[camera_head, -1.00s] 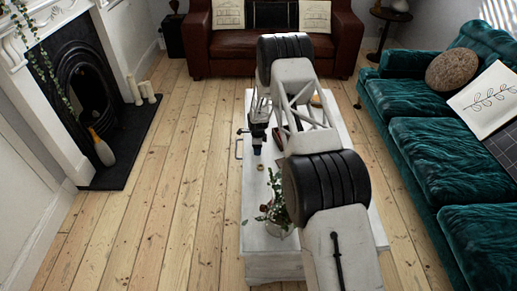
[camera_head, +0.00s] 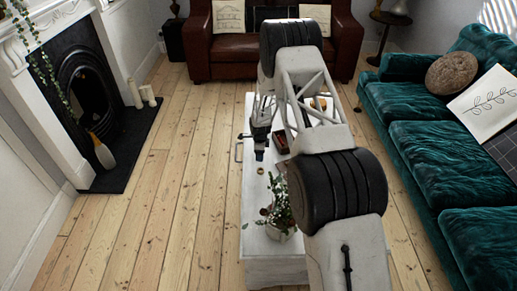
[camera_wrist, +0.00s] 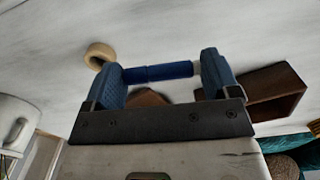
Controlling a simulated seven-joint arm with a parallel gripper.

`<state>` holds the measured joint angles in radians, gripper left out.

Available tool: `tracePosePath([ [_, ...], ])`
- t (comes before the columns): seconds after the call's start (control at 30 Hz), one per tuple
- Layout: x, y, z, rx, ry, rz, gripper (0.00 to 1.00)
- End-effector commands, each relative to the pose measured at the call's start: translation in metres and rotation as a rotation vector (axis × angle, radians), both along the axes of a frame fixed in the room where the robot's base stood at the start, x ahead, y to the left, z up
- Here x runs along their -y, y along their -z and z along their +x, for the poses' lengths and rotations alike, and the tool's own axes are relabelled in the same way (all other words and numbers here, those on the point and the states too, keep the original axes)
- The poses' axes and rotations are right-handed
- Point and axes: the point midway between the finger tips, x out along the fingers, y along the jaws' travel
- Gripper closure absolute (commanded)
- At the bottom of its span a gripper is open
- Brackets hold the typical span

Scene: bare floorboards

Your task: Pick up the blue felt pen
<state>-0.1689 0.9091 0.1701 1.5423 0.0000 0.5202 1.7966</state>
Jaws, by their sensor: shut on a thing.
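The blue felt pen (camera_wrist: 158,72) shows in the wrist view, spanning the space between my gripper's two blue fingers. My gripper (camera_wrist: 163,77) is shut on it, with the fingers wide apart at the pen's two ends. The pen's right end looks paler beside the right finger. In the head view my gripper (camera_head: 260,154) points down over the white table (camera_head: 256,190). The pen cannot be made out there, and its height above the table is hard to tell.
A tape roll (camera_wrist: 98,55) and an open brown box (camera_wrist: 275,92) lie near the fingers. A small brown thing shows behind the pen. A potted plant (camera_head: 280,215) stands at the table's near end. A teal sofa (camera_head: 430,150) is on the right; open floorboards lie left.

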Motion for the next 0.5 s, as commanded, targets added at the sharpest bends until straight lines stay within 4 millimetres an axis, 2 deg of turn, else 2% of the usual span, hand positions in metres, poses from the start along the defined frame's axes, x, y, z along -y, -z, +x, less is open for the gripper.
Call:
tracePosePath([
  [0.2,0.006,-0.004,-0.037,-0.001,0.000,0.000,0.40],
  [0.5,0.013,-0.008,-0.078,0.000,0.000,0.000,0.40],
])
